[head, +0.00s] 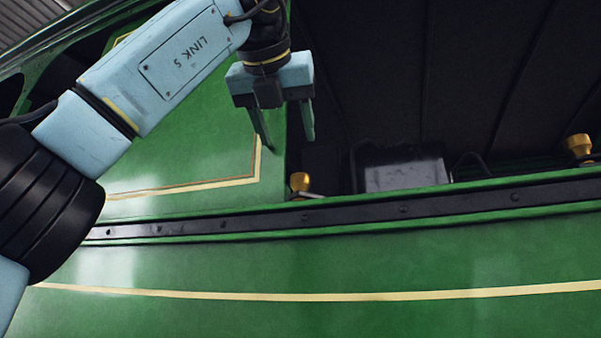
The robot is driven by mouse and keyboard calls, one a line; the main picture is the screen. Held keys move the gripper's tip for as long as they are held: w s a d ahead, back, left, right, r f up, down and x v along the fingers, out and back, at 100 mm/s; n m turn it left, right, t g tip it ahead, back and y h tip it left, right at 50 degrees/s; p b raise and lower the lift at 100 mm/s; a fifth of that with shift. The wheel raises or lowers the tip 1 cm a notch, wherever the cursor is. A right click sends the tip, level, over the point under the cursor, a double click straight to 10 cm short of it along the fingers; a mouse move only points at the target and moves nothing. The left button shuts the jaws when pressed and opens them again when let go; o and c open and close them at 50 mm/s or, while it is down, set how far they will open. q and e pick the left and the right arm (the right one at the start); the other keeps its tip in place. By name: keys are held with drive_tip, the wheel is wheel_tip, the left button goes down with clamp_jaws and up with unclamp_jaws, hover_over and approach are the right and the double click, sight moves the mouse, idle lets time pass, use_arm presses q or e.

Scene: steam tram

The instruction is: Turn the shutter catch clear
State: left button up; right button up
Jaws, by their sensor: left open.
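My left gripper (288,141) is open and empty, with its two fingers pointing down in front of the green panel, near that panel's right edge. A small brass knob (299,182) with a dark stem stands just below and slightly right of the fingertips, apart from them in the picture. A second brass knob (578,146) stands at the far right. Both are on the ledge of the dark opening. I cannot tell for certain which of these, if either, is the shutter catch. My right gripper is not in view.
A black riveted rail (400,208) runs along the green tram side (400,265). A dark box (402,168) sits behind the ledge between the knobs. The upright green panel (200,150) is behind my left arm. The dark opening (450,80) looks empty higher up.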

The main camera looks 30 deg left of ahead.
sight(298, 190)
use_arm(q)
drive_tip(key=p+x, duration=0.1)
drive_tip(key=x, duration=0.8)
drive_tip(key=shift+w, duration=0.2)
drive_tip(key=shift+w+a+f, duration=0.1)
drive_tip(key=shift+w+f, duration=0.05)
drive_tip(key=shift+w, duration=0.2)
drive_tip(key=shift+s, duration=0.1)
drive_tip(key=shift+c, duration=0.4)
drive_tip(key=c, duration=0.9)
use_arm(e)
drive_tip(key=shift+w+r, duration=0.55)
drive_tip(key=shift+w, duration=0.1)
